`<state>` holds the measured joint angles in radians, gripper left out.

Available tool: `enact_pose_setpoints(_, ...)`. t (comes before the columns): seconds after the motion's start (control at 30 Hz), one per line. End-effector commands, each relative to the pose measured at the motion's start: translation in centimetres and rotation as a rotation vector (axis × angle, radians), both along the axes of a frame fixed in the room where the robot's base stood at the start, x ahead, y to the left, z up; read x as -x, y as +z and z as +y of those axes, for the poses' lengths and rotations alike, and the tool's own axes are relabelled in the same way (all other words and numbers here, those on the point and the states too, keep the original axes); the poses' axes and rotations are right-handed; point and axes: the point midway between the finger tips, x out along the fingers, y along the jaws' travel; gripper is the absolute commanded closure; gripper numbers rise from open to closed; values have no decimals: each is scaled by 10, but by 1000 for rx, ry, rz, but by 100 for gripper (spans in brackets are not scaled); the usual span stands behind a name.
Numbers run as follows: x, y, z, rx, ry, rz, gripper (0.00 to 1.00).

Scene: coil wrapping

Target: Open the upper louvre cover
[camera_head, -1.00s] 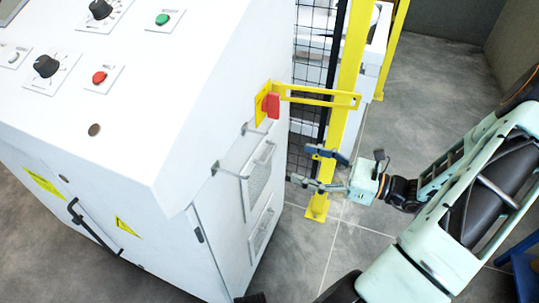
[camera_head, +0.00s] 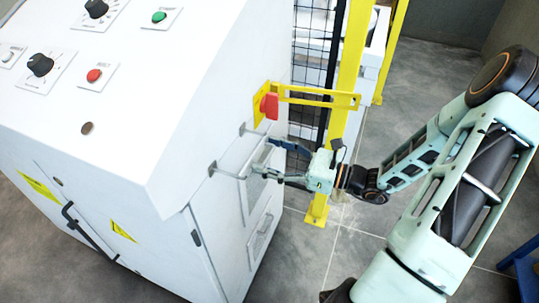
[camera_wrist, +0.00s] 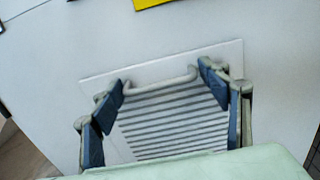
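The upper louvre cover (camera_head: 257,193) is a grey slatted panel on the side face of the white cabinet. It appears shut. In the wrist view the cover (camera_wrist: 170,122) fills the middle, with a pale bar handle (camera_wrist: 160,82) along its upper edge. My gripper (camera_head: 262,156) is in front of the cover's upper part and partly hides it. In the wrist view its blue-padded fingers (camera_wrist: 163,80) are spread wide, one near each end of the handle. Nothing is held between them. I cannot tell whether the fingertips touch the cover.
A lower louvre cover (camera_head: 262,232) sits below. A red switch (camera_head: 269,105) with a yellow bracket projects above my gripper. A yellow post (camera_head: 349,75) and black mesh fence stand behind.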

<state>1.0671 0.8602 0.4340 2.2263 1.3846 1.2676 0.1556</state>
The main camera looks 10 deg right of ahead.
Motion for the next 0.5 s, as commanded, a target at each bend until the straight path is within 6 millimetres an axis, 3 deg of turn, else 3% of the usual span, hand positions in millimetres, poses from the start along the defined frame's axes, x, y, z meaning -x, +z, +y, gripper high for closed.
enact_pose_setpoints(0.07, 0, 0, 0, 0, 0, 0, 42)
enact_pose_setpoints(0.4, -1, 0, -1, 0, -2, 0, 79)
enact_pose_setpoints(0.5, -1, 0, -1, -1, -3, -1, 80)
